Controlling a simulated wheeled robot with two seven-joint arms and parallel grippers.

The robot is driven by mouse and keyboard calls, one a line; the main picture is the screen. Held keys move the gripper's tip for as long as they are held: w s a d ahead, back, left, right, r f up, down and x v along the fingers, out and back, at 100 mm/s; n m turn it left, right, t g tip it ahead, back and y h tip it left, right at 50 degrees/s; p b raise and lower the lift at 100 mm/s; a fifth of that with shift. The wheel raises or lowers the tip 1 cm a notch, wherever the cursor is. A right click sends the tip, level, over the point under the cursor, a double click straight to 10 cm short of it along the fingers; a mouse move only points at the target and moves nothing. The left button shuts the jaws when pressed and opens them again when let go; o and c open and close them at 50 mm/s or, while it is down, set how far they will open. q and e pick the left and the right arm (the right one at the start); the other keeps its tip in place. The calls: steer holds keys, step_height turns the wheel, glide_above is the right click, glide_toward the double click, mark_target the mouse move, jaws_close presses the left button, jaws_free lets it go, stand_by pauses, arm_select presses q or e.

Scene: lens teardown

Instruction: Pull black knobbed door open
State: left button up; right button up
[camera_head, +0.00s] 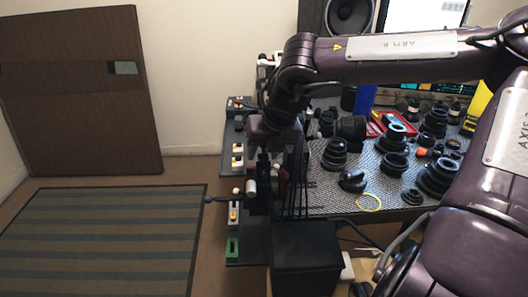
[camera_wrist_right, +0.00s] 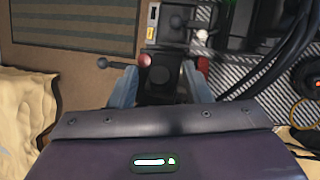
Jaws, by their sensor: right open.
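A thin black lever with a round black knob (camera_head: 208,199) sticks out to the left beside the bench in the head view. The knob also shows in the right wrist view (camera_wrist_right: 103,63), left of the fingers. I cannot make out a door panel behind it. My right gripper (camera_head: 263,182) hangs pointing down at the bench's left edge, right of the knob. Contact cannot be told. My left gripper is out of view.
A grey switch strip (camera_head: 232,155) runs along the bench's left side. A black box (camera_head: 305,255) stands in front. Lens parts (camera_head: 335,150) crowd the bench mat to the right.

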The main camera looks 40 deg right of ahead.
jaws_close()
stand_by(0.3)
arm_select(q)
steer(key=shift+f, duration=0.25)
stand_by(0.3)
